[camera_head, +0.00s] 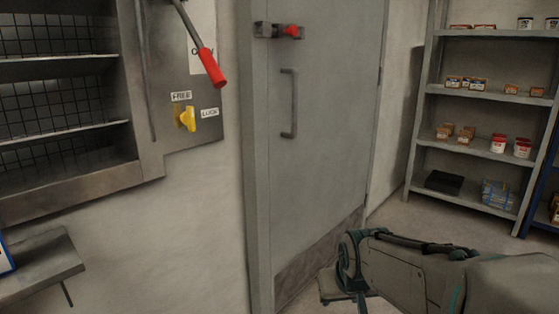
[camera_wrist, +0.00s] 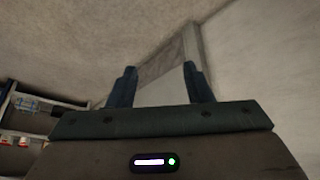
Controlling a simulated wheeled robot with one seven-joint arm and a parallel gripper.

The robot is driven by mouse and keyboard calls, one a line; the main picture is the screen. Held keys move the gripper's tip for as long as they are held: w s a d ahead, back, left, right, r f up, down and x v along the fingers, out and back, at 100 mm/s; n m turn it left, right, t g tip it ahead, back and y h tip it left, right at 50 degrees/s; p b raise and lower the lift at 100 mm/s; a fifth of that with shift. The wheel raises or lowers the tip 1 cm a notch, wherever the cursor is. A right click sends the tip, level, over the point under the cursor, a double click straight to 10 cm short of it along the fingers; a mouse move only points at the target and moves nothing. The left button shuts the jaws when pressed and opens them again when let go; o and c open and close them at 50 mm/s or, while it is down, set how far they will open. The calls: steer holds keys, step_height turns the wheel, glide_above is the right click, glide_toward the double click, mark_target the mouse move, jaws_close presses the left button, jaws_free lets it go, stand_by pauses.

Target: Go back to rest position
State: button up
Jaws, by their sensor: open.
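My gripper shows in the wrist view (camera_wrist: 160,85), with its two dark fingers apart and nothing between them. Beyond the fingers are bare wall or floor surfaces and a grey panel that looks like the door. In the head view my arm reaches in from the lower right, low in front of the grey door (camera_head: 322,130). The fingertips cannot be made out there. The door looks shut and has a bar handle (camera_head: 289,104) and a latch with a red knob (camera_head: 291,31) near its top.
Left of the door, a metal cabinet panel carries a red-handled lever (camera_head: 211,68) and a yellow knob (camera_head: 187,119) between FREE and LOCK labels. A grey bench (camera_head: 40,268) stands at lower left. A shelf rack (camera_head: 478,97) with small boxes and cans stands at right. Some floor is clear before it.

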steer(key=s+d+f+g, duration=0.2)
steer(key=s+f+g, duration=0.2)
steer(key=s, duration=0.8)
step_height(320, 180, up, 36)
steer(key=m+t+p, duration=0.1)
steer(key=p, duration=3.3)
steer(key=shift+s+d+r+t, duration=0.2)
steer(key=shift+s+d+t, duration=0.05)
steer(key=shift+t, duration=0.05)
steer(key=shift+r, duration=0.15)
steer(key=shift+c, duration=1.1)
